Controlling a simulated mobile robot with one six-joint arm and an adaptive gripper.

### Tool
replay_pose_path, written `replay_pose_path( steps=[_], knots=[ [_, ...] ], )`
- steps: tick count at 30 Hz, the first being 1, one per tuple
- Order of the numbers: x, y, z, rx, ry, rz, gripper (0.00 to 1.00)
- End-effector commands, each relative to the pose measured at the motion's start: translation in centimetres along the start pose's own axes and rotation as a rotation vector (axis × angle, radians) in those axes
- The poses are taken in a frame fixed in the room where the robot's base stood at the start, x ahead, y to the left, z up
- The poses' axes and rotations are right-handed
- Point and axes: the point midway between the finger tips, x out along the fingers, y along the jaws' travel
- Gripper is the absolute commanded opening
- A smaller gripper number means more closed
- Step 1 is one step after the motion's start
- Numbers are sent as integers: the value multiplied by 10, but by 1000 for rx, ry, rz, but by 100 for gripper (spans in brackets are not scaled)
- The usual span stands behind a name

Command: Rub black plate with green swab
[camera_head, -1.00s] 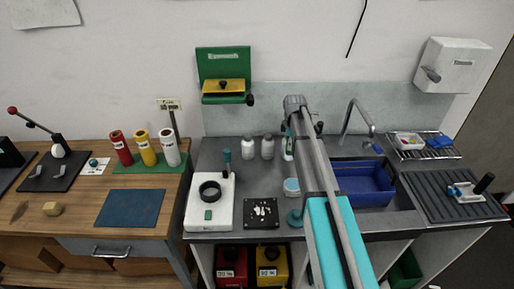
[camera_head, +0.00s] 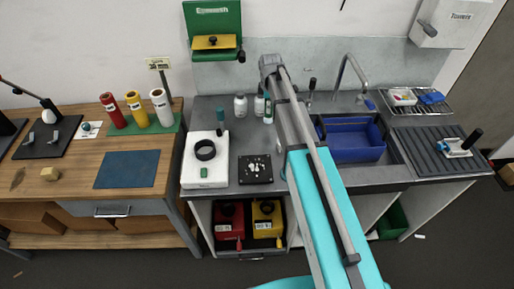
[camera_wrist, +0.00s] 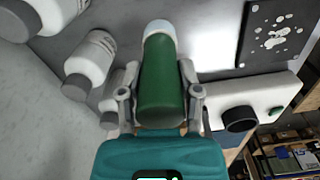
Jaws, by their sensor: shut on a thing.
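In the wrist view, my gripper (camera_wrist: 160,88) is shut on the green swab (camera_wrist: 162,70), a thick green cylinder with a pale end pointing away from my palm. The black plate (camera_wrist: 262,45), a dark square with white spots, lies at the upper right, apart from the swab. In the head view the black plate (camera_head: 255,174) lies flat on the grey counter, right of a white device. My arm covers the counter right of the plate, and my gripper and the swab cannot be made out clearly there.
The white device (camera_head: 194,174) with a black ring stands left of the plate. White bottles (camera_head: 240,106) stand behind it, close to my gripper in the wrist view (camera_wrist: 92,62). A blue sink (camera_head: 350,153) lies right of my arm. A wooden table (camera_head: 75,176) is at left.

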Motion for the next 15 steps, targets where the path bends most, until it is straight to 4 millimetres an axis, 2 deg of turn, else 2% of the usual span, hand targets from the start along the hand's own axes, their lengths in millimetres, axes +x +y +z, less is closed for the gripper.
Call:
replay_pose_path(
  steps=[1, 6, 12, 15],
  knots=[
    [-7, -19, -11, -23, 0, 0, 5],
    [-17, -65, -44, -89, 0, 0, 5],
    [-26, -106, -70, -149, 0, 0, 5],
    [-28, -118, -78, -166, 0, 0, 5]
  ],
)
